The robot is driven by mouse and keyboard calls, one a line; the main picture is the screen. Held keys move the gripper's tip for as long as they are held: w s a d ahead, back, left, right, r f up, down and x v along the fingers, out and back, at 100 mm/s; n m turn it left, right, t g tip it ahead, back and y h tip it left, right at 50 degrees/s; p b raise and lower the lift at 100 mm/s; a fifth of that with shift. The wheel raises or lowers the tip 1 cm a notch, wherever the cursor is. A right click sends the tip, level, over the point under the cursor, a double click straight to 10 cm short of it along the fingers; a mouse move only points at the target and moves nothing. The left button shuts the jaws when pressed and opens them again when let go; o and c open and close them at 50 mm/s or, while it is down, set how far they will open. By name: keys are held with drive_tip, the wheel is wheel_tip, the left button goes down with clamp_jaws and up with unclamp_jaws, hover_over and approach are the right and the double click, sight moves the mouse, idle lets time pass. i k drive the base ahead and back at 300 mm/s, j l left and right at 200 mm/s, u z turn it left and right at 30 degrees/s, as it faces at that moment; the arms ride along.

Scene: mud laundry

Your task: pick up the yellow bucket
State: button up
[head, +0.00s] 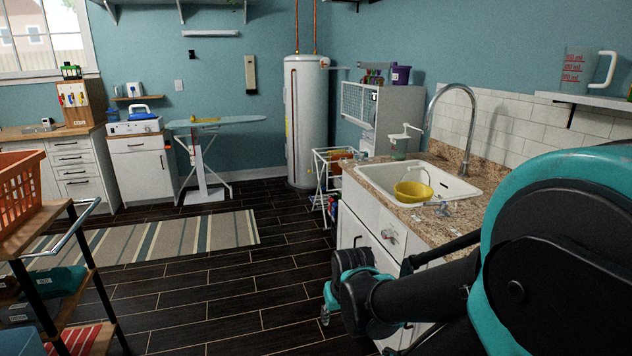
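A curved faucet (473,110) rises behind the bucket. A soap dispenser (398,150) stands at the counter's back left. A wooden cart (80,262) with an orange basket (18,190) stands at the left. The dark floor between cart and sink cabinet is open.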

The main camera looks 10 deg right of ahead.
sight(408, 192)
drive_tip(key=i+j+z, duration=0.1)
drive_tip(key=z, duration=0.3)
drive_tip(key=j+z, duration=0.1)
drive_tip(key=z, duration=0.25)
drive_tip(key=i+j+z, duration=0.15)
drive_tip(key=z, duration=0.25)
